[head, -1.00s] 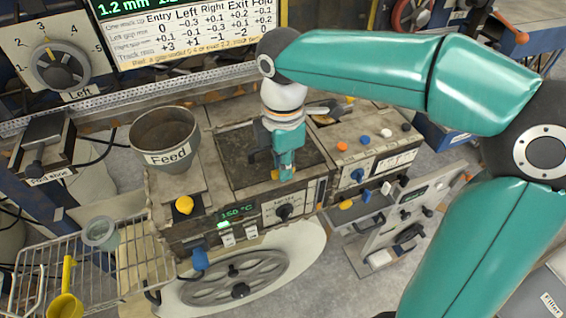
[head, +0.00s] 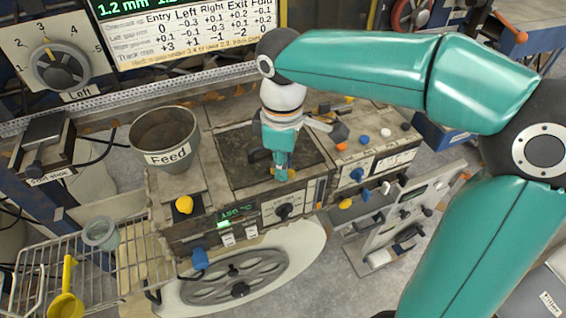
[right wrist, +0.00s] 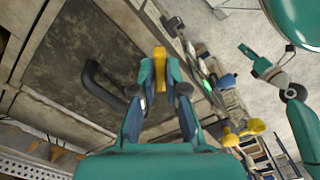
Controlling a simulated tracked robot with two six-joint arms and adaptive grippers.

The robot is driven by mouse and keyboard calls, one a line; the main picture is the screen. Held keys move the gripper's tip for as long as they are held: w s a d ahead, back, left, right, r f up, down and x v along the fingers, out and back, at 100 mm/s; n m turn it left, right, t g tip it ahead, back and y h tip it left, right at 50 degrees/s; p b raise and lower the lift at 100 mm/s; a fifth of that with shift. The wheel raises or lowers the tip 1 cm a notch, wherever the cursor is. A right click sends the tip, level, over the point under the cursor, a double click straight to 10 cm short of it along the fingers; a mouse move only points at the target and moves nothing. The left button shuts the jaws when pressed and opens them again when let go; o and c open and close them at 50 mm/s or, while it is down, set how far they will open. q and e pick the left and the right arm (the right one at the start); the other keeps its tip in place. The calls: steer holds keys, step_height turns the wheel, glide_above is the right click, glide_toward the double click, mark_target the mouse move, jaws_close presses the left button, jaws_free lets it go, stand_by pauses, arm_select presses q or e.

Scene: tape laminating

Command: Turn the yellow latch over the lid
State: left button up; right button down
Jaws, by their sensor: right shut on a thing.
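The yellow latch (head: 291,174) is at the front edge of the dark lid (head: 235,142) on the grey machine. My right gripper (head: 283,175) points down and is shut on the latch. In the right wrist view the latch (right wrist: 160,68) stands between the fingertips, beside the lid (right wrist: 90,45). The black lid handle (right wrist: 97,82) lies to the left of the fingers there. The fingers hide part of the latch in the head view. What looks like my left gripper (right wrist: 265,62) shows small in the right wrist view, away from the machine; its opening is unclear.
The Feed hopper (head: 165,140) stands left of the lid. Coloured buttons (head: 364,140) lie to the right. A wire rack (head: 95,262) stands at the lower left.

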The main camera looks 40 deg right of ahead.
steer(key=m, duration=0.5)
steer(key=shift+m, duration=0.3)
steer(key=m, duration=0.5)
steer(key=shift+r, duration=0.1)
steer(key=c, duration=1.2)
jaws_free()
step_height(320, 180, up, 12)
